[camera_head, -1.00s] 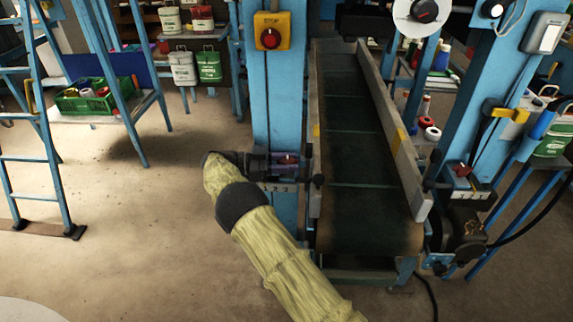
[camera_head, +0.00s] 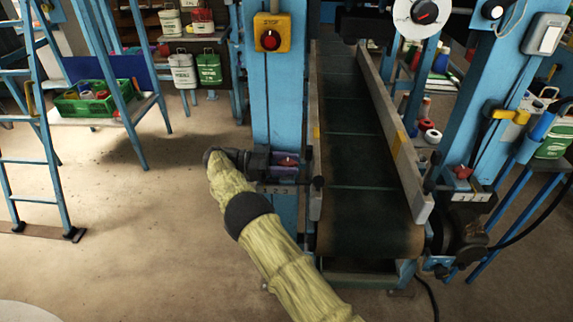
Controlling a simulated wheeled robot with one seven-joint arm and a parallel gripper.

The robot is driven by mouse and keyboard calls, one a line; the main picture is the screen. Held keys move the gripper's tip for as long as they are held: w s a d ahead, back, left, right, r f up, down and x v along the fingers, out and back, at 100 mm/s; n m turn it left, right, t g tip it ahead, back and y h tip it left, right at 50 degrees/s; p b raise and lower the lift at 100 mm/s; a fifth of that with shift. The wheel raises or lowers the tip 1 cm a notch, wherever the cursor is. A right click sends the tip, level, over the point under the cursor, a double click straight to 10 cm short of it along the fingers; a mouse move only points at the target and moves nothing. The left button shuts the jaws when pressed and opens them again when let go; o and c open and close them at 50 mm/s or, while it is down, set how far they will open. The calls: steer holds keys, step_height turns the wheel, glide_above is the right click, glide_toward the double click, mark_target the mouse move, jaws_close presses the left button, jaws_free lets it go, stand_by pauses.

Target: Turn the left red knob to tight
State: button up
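The left red knob (camera_head: 288,160) sits on the blue post at the left of the conveyor, above a small plate with the marks 1 2 3 (camera_head: 276,189). My gripper (camera_head: 288,163) reaches in from the left at the knob, and its dark fingers partly cover it. Only a little red shows, so the knob's setting cannot be read. Whether the fingers touch or grip the knob is too small to tell. A second red knob (camera_head: 462,172) sits on the right side of the conveyor, above a similar number plate.
The conveyor belt (camera_head: 362,200) with metal side rails runs right beside my gripper. A yellow stop box with a red button (camera_head: 270,39) is higher on the blue post. A blue ladder (camera_head: 40,160) and a table with a green crate (camera_head: 92,104) stand left. Floor between is clear.

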mark_target(287, 162)
steer(key=shift+o, duration=0.7)
step_height(287, 162, up, 10)
steer(key=shift+p, duration=0.6)
steer(key=shift+a+f, duration=0.1)
